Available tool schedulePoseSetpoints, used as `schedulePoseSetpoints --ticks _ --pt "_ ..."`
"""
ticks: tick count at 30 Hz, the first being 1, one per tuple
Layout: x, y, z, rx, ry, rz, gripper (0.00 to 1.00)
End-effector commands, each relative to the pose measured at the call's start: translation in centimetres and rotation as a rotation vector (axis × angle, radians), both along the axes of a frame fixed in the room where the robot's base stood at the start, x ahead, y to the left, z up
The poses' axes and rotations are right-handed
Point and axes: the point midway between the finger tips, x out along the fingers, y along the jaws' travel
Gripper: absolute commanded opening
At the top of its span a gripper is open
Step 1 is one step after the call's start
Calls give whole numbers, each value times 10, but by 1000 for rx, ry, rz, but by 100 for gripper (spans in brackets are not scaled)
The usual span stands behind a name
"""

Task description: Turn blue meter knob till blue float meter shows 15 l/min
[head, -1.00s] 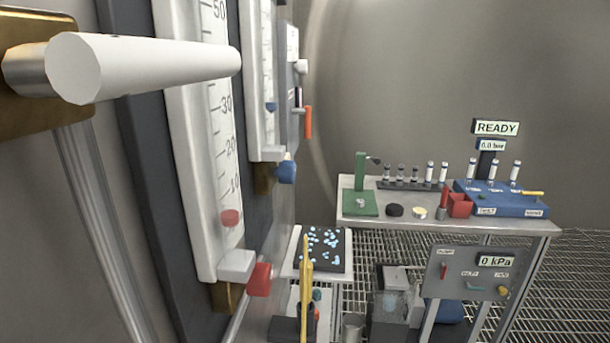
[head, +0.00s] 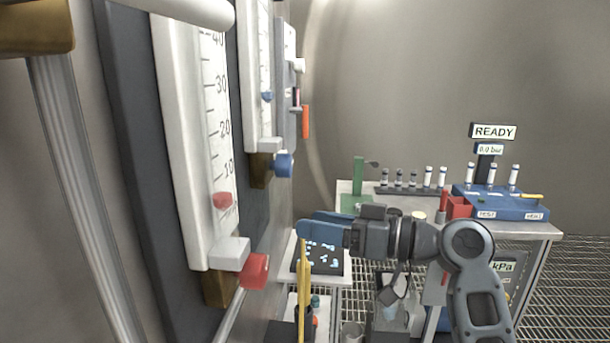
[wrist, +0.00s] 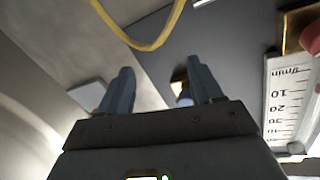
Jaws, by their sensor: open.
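The blue knob (head: 284,165) sticks out below the blue meter on the left wall. The blue float (head: 267,97) sits partway up that meter's scale (head: 261,60); the figures are too small to read. My gripper (head: 300,228) is open and empty, below and slightly right of the blue knob in the head view, apart from it. In the wrist view my gripper (wrist: 158,68) shows two spread fingers. A small blue part (wrist: 185,99), probably the blue knob, is partly hidden beside the right finger.
The red meter (head: 215,130) with its red knob (head: 254,270) is nearer on the wall. A white bar (head: 190,8) juts out above. A yellow upright piece (head: 305,280) stands below my gripper. A bench with a blue tube rack (head: 505,203) is behind right.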

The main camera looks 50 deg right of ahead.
Motion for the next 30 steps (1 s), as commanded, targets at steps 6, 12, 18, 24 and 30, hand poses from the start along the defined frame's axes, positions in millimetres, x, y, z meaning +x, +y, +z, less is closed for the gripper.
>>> schedulePoseSetpoints --ticks 6,12,18,24,30 --pt "-17 -26 67 -176 -123 159 65" --pt "-33 -34 94 -281 -171 242 65" --pt "-27 -28 99 -299 -177 261 65" --pt "-2 -10 100 -298 -177 262 65" --pt "20 4 99 -297 -177 259 65"
